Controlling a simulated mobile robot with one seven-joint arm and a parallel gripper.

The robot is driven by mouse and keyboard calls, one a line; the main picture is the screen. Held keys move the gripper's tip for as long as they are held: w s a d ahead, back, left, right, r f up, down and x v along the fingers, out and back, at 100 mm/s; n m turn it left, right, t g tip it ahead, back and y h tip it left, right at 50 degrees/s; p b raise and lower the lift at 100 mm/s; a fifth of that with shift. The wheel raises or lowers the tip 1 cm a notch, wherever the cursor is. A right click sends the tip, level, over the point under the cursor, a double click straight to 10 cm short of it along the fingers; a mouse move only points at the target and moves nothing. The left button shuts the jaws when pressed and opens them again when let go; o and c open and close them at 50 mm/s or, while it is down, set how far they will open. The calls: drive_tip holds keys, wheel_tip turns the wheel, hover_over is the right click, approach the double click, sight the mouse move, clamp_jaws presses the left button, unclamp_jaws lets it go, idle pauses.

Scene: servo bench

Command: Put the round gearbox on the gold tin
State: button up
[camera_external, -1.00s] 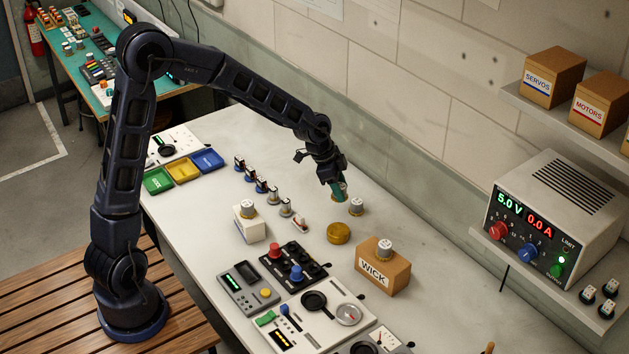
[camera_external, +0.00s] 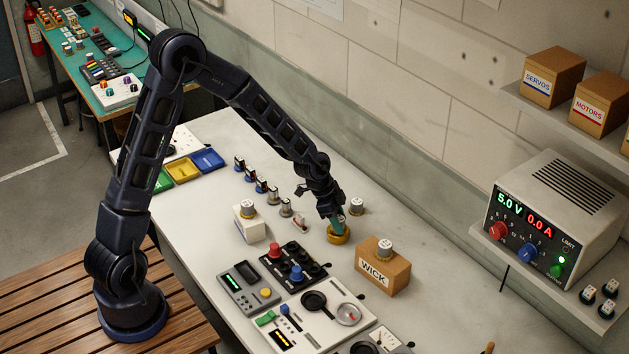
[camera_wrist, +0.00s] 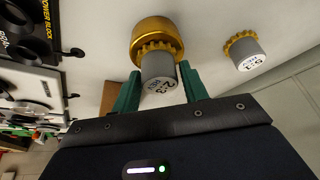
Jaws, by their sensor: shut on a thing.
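My gripper (camera_external: 337,222), with green fingers, is shut on the round gearbox (camera_wrist: 158,68), a short grey cylinder with a gold toothed rim and a marked end. In the wrist view the toothed end faces the gold tin (camera_wrist: 150,30) and overlaps it in the picture. In the outside view the gold tin (camera_external: 338,238) stands on the bench directly beneath my fingertips, and the fingers mostly hide the gearbox. The gearbox is at or just above the tin's top; I cannot tell whether they touch.
A similar grey-and-gold gearbox (camera_external: 356,206) stands close behind the tin; it also shows in the wrist view (camera_wrist: 246,52). The cardboard WICK box (camera_external: 383,272), with another gearbox on top, stands to the right. A white box (camera_external: 249,228) and black panel (camera_external: 292,265) lie left and front.

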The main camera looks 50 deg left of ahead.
drive_tip(key=o, duration=1)
drive_tip(key=shift+f, duration=0.1)
drive_tip(key=shift+o, duration=0.2)
drive_tip(key=s+a+r+n+y, duration=0.1)
drive_tip(key=s+a+r, duration=0.1)
drive_tip(key=s+r, duration=0.6)
drive_tip(key=s+a+r+n+y, duration=0.15)
drive_tip(key=s+r, duration=0.35)
drive_tip(key=r, duration=0.7)
drive_tip(key=s+a+r+n, duration=0.2)
drive_tip(key=s+r, duration=0.1)
drive_tip(key=s, duration=0.6)
drive_tip(key=s+a+r+n+t, duration=0.1)
drive_tip(key=s+r+n, duration=0.1)
drive_tip(key=s, duration=0.7)
drive_tip(key=s+a+r+n, duration=0.2)
drive_tip(key=s+r, duration=0.2)
drive_tip(key=s, duration=0.5)
drive_tip(key=shift+a+y, duration=0.35)
drive_tip(key=shift+n, duration=0.25)
